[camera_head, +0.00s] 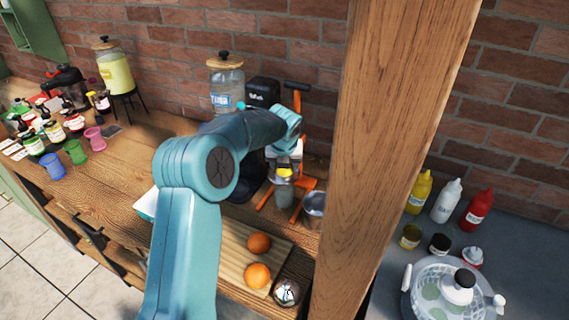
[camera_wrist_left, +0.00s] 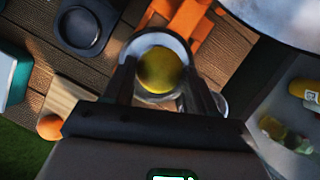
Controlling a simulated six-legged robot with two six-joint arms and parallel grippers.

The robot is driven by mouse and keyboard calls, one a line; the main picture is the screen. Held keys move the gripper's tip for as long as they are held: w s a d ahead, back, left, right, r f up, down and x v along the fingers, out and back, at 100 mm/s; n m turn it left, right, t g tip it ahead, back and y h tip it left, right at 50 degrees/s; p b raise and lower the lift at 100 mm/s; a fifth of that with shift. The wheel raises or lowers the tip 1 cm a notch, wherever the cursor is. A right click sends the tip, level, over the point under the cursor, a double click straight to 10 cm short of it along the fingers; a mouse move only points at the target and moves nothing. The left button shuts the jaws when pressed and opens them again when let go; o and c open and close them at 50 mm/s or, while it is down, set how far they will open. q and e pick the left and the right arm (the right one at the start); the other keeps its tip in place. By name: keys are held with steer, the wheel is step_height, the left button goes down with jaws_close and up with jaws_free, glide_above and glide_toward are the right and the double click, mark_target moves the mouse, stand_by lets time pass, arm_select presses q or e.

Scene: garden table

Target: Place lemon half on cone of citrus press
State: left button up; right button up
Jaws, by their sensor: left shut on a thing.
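The lemon half (camera_wrist_left: 160,70) shows as a yellow round between the two dark fingers of my left gripper (camera_wrist_left: 161,82) in the wrist view. In the head view a bit of yellow lemon (camera_head: 284,172) shows below my left wrist, and the fingers are hard to make out. The citrus press has orange legs (camera_head: 296,213) and stands on the wooden counter under my left gripper. In the wrist view its orange frame (camera_wrist_left: 188,18) lies behind the lemon, and a pale round rim surrounds the lemon. The cone is hidden. I cannot tell whether the lemon touches it. My right gripper is not in view.
A metal cup (camera_head: 314,208) stands right of the press, close to the thick wooden post (camera_head: 395,150). Two oranges (camera_head: 258,276) lie on a cutting board (camera_head: 228,240) in front. A glass dispenser (camera_head: 226,88) stands behind. Bottles and cups fill the left counter.

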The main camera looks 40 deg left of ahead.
arm_select(q)
steer(key=o, duration=1.2)
steer(key=shift+s+a, duration=0.1)
steer(key=shift+o, duration=0.9)
steer(key=shift+a+f, duration=0.1)
steer(key=shift+f, duration=0.05)
steer(key=shift+d+r, duration=0.2)
steer(key=shift+r, duration=0.25)
steer(key=b+v, duration=0.1)
steer(key=v, duration=1)
steer(key=shift+r, duration=0.25)
steer(key=shift+s, duration=0.1)
